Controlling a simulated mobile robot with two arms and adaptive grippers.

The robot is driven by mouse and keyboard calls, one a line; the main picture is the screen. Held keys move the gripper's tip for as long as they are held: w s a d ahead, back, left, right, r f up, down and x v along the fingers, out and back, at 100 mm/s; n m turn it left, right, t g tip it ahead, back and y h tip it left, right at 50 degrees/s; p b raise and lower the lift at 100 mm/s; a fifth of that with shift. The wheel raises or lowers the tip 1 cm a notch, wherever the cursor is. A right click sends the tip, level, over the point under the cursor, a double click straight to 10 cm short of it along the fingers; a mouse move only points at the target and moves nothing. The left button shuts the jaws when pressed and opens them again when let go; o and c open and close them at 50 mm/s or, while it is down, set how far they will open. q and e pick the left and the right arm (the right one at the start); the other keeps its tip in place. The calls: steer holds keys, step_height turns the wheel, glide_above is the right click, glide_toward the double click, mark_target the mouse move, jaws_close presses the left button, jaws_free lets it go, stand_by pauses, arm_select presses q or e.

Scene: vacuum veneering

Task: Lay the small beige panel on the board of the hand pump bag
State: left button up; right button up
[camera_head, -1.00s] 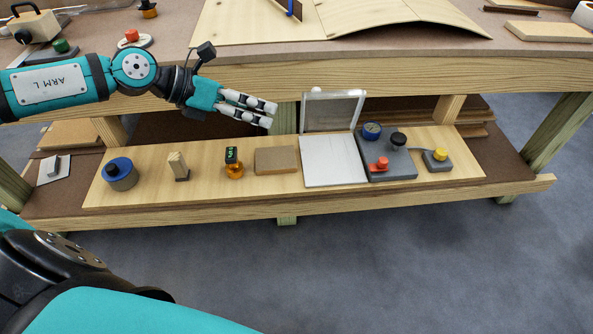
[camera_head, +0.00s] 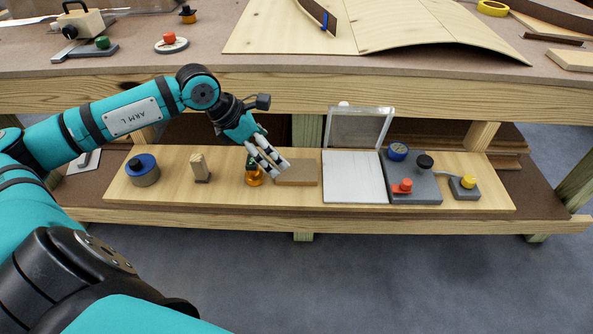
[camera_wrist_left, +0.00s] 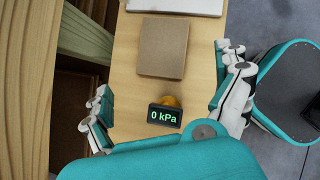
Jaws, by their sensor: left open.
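The small beige panel (camera_head: 298,173) lies flat on the wooden lower shelf. In the left wrist view the panel (camera_wrist_left: 163,48) is straight ahead of the fingers. Right of it lies a pale flat board (camera_head: 354,178) with a clear framed lid (camera_head: 359,127) raised behind it, apparently the hand pump bag. My left gripper (camera_head: 276,168) is open and empty, slanting down at the panel's left end. In the left wrist view its fingers (camera_wrist_left: 168,88) are wide apart, with the panel beyond them. My right gripper is out of view.
An orange gauge (camera_wrist_left: 165,114) reading 0 kPa stands close by, partly hidden by my left fingers in the head view. A grey pump block (camera_head: 412,180) sits right of the board. A yellow-button box (camera_head: 464,188) is further right. The workbench edge (camera_head: 420,92) overhangs behind.

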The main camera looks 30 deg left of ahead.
mark_target(295, 168)
arm_select(q)
steer(key=x, duration=0.3)
steer(key=shift+w+d+f, duration=0.2)
steer(key=shift+f, duration=0.2)
steer(key=x, duration=0.4)
steer(key=shift+w+d+b, duration=0.25)
steer(key=shift+d+b, duration=0.05)
steer(key=shift+w+d+f, duration=0.1)
steer(key=shift+w+f, duration=0.05)
steer(key=shift+f, duration=0.1)
steer(key=c, duration=1.2)
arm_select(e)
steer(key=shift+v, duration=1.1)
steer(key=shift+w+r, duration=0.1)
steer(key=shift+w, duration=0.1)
